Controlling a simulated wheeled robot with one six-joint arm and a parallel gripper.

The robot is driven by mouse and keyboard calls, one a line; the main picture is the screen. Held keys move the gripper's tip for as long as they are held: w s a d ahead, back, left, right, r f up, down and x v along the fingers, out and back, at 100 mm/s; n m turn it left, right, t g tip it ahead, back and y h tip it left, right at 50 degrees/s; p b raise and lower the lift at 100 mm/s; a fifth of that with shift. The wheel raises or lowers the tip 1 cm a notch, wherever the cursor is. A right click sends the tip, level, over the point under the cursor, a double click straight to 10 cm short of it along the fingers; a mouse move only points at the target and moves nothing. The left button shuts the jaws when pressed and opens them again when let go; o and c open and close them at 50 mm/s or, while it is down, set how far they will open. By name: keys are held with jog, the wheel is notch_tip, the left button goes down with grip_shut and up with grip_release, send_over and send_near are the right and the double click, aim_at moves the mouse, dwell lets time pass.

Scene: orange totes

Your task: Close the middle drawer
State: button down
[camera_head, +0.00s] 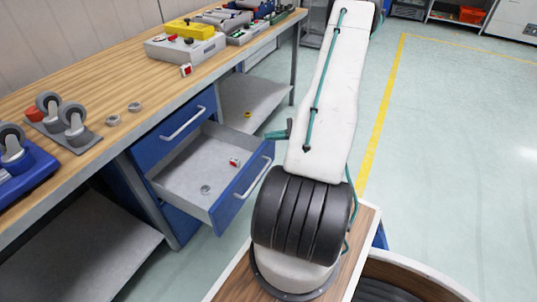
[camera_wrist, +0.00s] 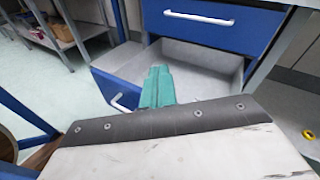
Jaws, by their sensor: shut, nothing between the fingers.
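The middle drawer (camera_head: 193,172) of the blue cabinet under the workbench is pulled well out. Its blue front (camera_head: 240,191) carries a pale handle (camera_head: 252,179). In the wrist view the open drawer (camera_wrist: 207,63) lies beyond my gripper, with its handle (camera_wrist: 118,103) at the left. My gripper (camera_wrist: 158,72) shows as teal fingers closed together, with nothing between them, overlapping the drawer front in this view. In the head view my gripper (camera_head: 272,135) is near the far corner of the drawer front; I cannot tell whether it touches.
The drawer above (camera_head: 178,127) is shut. A grey ring (camera_head: 206,189) and a small red-and-white item (camera_head: 234,162) lie in the open drawer. Casters (camera_head: 72,121) and tool trays stand on the workbench (camera_head: 150,85). The floor right of the yellow line (camera_head: 383,105) is clear.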

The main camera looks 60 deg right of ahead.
jog(key=s+d+f+m+t+h, duration=0.45)
jog(key=s+f+m+h, duration=0.45)
jog(key=f, duration=0.5)
jog(key=y, duration=0.1)
send_near(262, 151)
jog(key=w, duration=0.6)
jog(key=shift+w+a, duration=0.3)
jog(key=shift+w, duration=0.1)
